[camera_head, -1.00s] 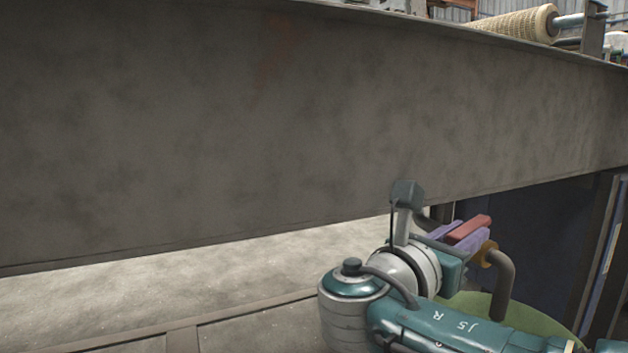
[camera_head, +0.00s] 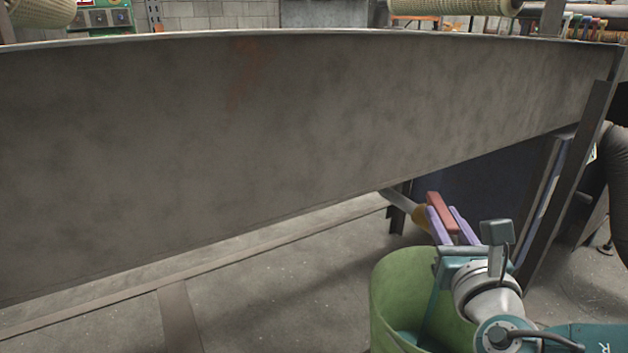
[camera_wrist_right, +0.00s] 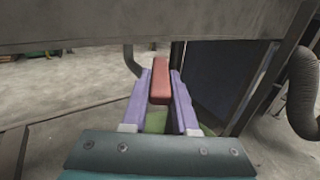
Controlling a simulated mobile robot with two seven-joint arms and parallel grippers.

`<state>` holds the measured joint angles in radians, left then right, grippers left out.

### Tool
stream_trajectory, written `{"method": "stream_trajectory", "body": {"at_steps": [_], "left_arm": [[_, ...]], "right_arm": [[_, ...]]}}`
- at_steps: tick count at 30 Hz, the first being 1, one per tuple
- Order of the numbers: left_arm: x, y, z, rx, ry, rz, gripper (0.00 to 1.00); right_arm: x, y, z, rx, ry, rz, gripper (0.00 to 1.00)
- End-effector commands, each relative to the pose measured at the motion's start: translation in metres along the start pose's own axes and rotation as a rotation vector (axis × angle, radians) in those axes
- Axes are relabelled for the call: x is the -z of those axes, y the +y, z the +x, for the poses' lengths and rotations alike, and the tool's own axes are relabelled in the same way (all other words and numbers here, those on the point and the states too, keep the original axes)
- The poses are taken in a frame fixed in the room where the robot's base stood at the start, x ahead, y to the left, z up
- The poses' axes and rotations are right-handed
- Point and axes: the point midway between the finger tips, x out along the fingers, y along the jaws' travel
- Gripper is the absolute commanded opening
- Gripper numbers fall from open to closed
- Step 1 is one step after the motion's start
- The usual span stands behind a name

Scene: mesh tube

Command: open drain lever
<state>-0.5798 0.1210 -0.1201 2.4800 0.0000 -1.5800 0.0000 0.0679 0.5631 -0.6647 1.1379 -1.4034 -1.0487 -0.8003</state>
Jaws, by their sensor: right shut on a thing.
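The drain lever is a red bar (camera_head: 438,208) on a brownish-yellow valve (camera_head: 420,217). The valve is at the end of a grey pipe (camera_head: 399,201) under the big grey tank (camera_head: 250,140). My right gripper (camera_head: 446,215), with purple fingers, is shut on the red lever, one finger on each side. The right wrist view shows the lever (camera_wrist_right: 160,86) between the fingers (camera_wrist_right: 161,95) and the pipe (camera_wrist_right: 131,62) to their left. The fingers partly hide the valve. My left gripper is in neither current view.
A green bucket (camera_head: 388,300) stands on the floor below the valve, close to my right arm. A dark metal leg (camera_head: 565,180) and a thick dark hose (camera_head: 619,165) are to the right. The concrete floor (camera_head: 270,300) is open at the left.

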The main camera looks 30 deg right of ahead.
Motion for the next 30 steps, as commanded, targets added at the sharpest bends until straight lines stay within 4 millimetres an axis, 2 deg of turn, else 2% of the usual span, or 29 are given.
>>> {"method": "stream_trajectory", "body": {"at_steps": [9, 21, 22, 30], "left_arm": [[-0.0002, 0.0002, 0.0006, 0.0, 0.0, 0.0, 0.35], [-0.0002, 0.0002, 0.0006, -0.001, 0.0, -0.001, 0.35], [-0.0002, 0.0002, 0.0006, -0.001, 0.0, -0.001, 0.35], [-0.0001, 0.0003, 0.0004, -0.001, 0.0, -0.001, 0.35]], "right_arm": [[0.0014, -0.0054, 0.0, -0.075, 0.002, -0.002, 0.0], [0.0014, -0.0057, 0.0001, -0.08, 0.002, -0.002, 0.0], [0.0014, -0.0056, 0.0001, -0.08, 0.002, -0.002, 0.28], [0.0007, -0.0052, 0.0003, -0.08, 0.0, -0.001, 0.57]]}}
